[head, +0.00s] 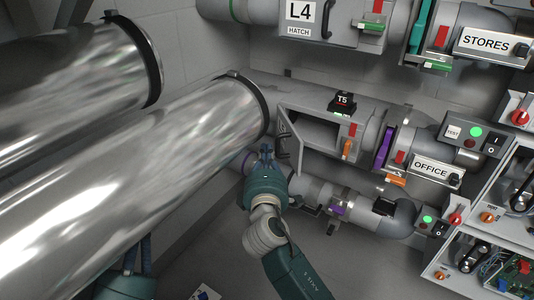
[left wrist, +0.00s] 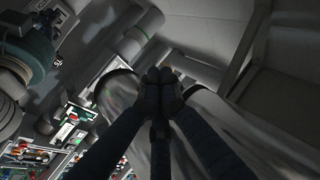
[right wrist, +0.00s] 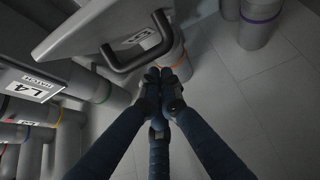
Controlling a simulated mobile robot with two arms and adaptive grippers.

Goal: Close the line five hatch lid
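The line five hatch on the T5 pipe (head: 360,115) is open, showing a dark opening (head: 318,131). Its grey lid (head: 290,133) stands swung out on the left side of the opening, with a black handle (head: 282,148). In the right wrist view the lid (right wrist: 110,25) and its black handle (right wrist: 140,58) are at the upper left. My right gripper (head: 266,150) is just left of the handle, its fingertips (right wrist: 165,76) together with nothing seen between them. I cannot tell whether it touches the handle. My left gripper (left wrist: 160,76) is shut and empty, away from the hatch.
Large shiny tubes (head: 130,170) fill the left of the head view, close to my right gripper. The L4 hatch (head: 300,18) is above. A purple slide (head: 385,147) and the OFFICE sign (head: 431,169) are right of the hatch. Open electronics boxes (head: 490,250) stand lower right.

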